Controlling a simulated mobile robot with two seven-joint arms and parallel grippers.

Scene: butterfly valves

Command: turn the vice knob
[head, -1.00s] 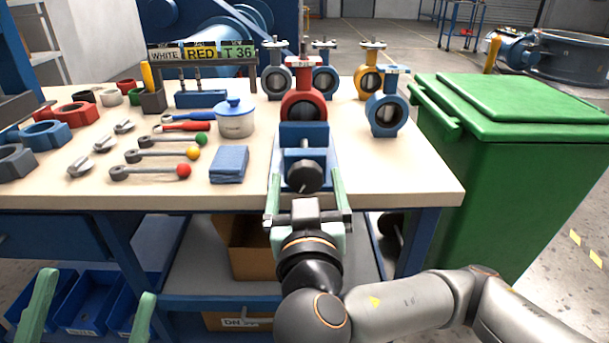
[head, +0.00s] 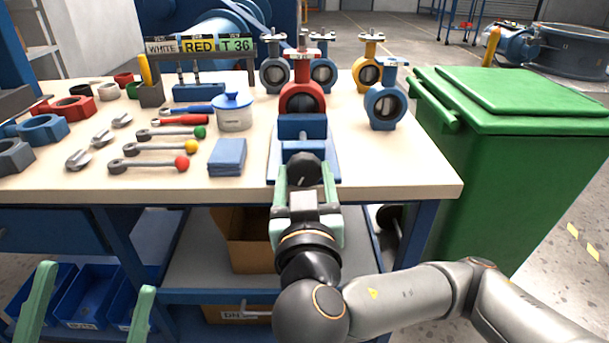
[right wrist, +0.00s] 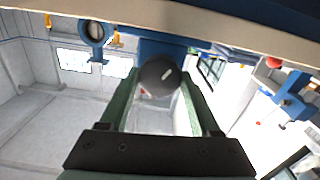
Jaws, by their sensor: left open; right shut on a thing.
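The black vice knob (head: 304,169) is at the front of the blue vice (head: 302,128), near the table's front edge. A red valve (head: 302,98) stands at the vice's jaws. My right gripper (head: 305,178) is shut on the knob, with one green finger on each side of it. The knob (right wrist: 160,74) also shows in the right wrist view between the fingertips of my right gripper (right wrist: 160,85), with a light mark on its face. My left gripper (head: 88,290) is open and empty at the lower left, below the tabletop and away from the vice.
Several valves stand behind and right of the vice, including a blue one (head: 385,106). Wrenches, a blue cloth (head: 228,157) and a white tub (head: 235,113) lie to the left. A green bin (head: 520,150) stands right of the table (head: 400,185).

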